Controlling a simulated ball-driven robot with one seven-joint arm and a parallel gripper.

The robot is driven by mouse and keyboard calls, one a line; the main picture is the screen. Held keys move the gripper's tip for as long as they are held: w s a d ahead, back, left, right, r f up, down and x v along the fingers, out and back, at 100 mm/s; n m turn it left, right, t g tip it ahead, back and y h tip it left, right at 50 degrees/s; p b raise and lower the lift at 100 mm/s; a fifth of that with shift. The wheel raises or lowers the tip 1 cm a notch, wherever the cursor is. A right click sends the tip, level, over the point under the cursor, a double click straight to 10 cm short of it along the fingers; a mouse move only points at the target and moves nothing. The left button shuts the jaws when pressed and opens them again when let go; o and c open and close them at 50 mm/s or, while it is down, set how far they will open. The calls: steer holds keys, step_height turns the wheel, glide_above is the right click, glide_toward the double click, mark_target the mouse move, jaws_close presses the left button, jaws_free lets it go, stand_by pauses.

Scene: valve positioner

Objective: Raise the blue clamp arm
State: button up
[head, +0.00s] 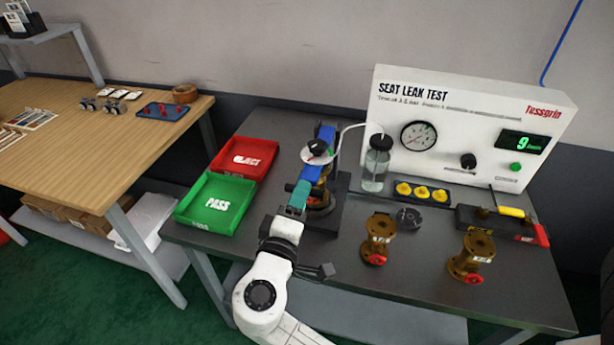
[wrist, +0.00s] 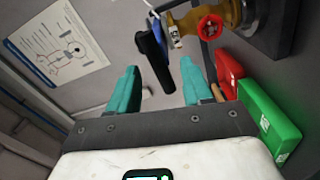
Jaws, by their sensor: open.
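The blue clamp arm (head: 312,173) is on the dark test fixture (head: 337,205), above a brass valve (head: 320,201). It slopes down toward my gripper and ends in a black grip. My gripper (head: 298,196), with teal fingers, is at this near end. In the wrist view my gripper (wrist: 162,84) is open, and the black grip (wrist: 152,60) reaches toward the gap between the fingertips. I cannot tell whether a finger touches it. The brass valve with a red handwheel (wrist: 209,27) shows beyond. My fingers partly hide the grip in the head view.
The green PASS tray (head: 213,202) and red reject tray (head: 243,158) lie left of the fixture. Two loose brass valves (head: 378,240) (head: 470,256) stand at the right. A glass bottle (head: 376,170) and the seat leak test panel (head: 466,125) stand behind.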

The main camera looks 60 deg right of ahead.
mark_target(308, 179)
steer(key=p+x, duration=0.1)
steer(key=x, duration=0.5)
steer(key=shift+s, duration=0.1)
jaws_close()
stand_by(0.3)
